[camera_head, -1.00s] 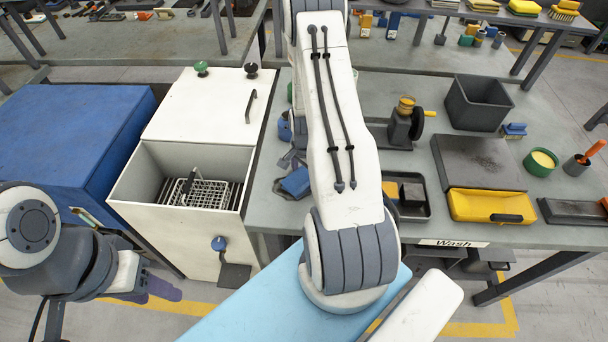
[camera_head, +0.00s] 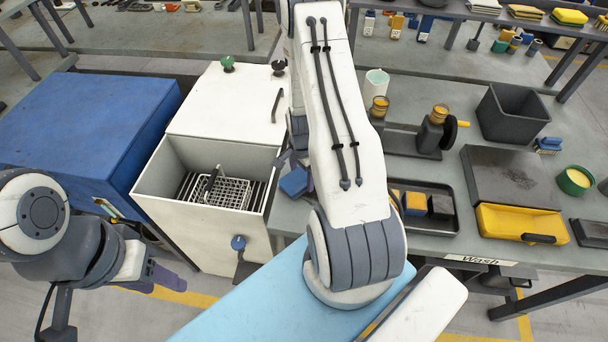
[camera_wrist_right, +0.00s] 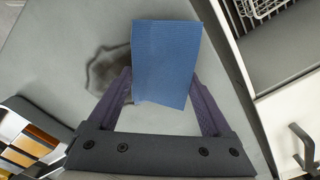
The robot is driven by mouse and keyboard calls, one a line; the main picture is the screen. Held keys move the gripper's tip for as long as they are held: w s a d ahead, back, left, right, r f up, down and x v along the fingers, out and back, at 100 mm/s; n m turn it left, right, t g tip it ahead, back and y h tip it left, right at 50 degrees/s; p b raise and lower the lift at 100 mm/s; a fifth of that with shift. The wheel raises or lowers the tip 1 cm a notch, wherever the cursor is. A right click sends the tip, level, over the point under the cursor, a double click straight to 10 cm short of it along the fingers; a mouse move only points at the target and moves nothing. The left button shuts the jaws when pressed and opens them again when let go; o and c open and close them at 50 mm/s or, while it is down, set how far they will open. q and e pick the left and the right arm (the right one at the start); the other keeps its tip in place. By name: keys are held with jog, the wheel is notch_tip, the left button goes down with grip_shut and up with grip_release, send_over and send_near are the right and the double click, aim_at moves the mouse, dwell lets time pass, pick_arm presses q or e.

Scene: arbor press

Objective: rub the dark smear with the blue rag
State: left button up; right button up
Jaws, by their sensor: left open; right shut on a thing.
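The blue rag (camera_wrist_right: 167,62) is held between the purple fingers of my right gripper (camera_wrist_right: 162,82), seen in the right wrist view. The dark smear (camera_wrist_right: 106,70) lies on the grey bench top, left of the rag in that view and partly hidden by the rag and left finger. I cannot tell whether the rag touches the bench. In the head view, the rag (camera_head: 294,181) is near the bench's left edge; my right arm hides much of the gripper. My left gripper (camera_head: 167,279) is open and empty, low at the left, in front of the white cabinet.
The open white cabinet (camera_head: 185,218) with a wire basket (camera_head: 228,192) stands just left of the bench. On the bench are a black tray (camera_head: 440,224) with blocks, an arbor press (camera_head: 432,132), a yellow tray (camera_head: 520,222) and a dark bin (camera_head: 511,112).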

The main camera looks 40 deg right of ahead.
aim_at(302, 177)
notch_tip(302, 177, up, 3)
jog(key=shift+p, duration=0.95)
jog(key=shift+r, duration=0.35)
jog(key=shift+r+p, duration=1.65)
jog(key=shift+r, duration=0.2)
